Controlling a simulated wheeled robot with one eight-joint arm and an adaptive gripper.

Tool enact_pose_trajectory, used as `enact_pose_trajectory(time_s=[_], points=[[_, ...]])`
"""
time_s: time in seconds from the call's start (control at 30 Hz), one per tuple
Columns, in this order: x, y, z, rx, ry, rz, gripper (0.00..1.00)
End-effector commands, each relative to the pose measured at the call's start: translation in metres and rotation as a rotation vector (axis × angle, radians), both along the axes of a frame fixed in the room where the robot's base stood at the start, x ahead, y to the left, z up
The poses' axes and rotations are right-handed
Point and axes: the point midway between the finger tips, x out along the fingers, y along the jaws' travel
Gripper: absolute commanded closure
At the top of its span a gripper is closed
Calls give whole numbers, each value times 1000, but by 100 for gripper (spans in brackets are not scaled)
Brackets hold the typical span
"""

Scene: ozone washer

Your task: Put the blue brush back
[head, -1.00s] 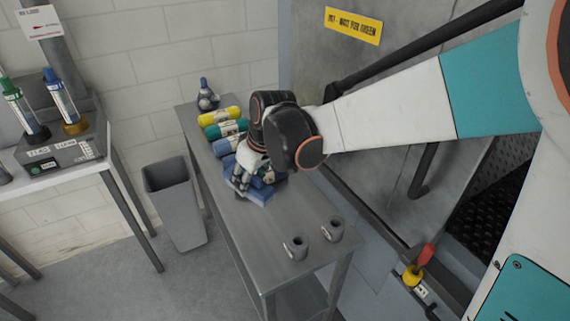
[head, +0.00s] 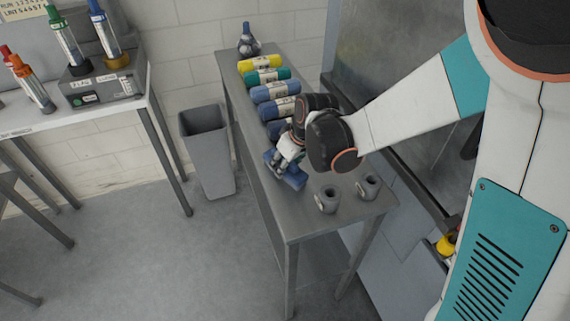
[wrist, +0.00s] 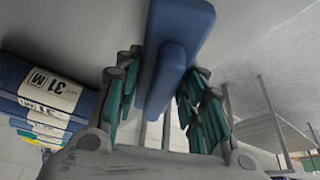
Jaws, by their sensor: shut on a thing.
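The blue brush (head: 292,178) is a flat blue block with a raised blue grip, held at my gripper over the grey metal table (head: 345,218). In the wrist view the brush (wrist: 187,28) runs up from between the fingers. My gripper (head: 285,160) has its fingers on both sides of the raised grip, and it also shows in the wrist view (wrist: 163,95). The brush is just above or on the tabletop; I cannot tell which. My wrist hides part of the table behind it.
Rolled bundles in yellow (head: 260,63), teal (head: 267,76) and blue (head: 276,92) lie along the table's far part, with a spray bottle (head: 248,40) behind. Two grey cups (head: 327,199) (head: 368,186) stand near the front edge. A grey bin (head: 208,150) stands left of the table.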

Motion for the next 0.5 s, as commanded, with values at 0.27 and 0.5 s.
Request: enact_pose_trajectory(time_s=[0.27,0.5], points=[[0,0,-1,0,0,0,85],[0,0,-2,0,0,0,43]])
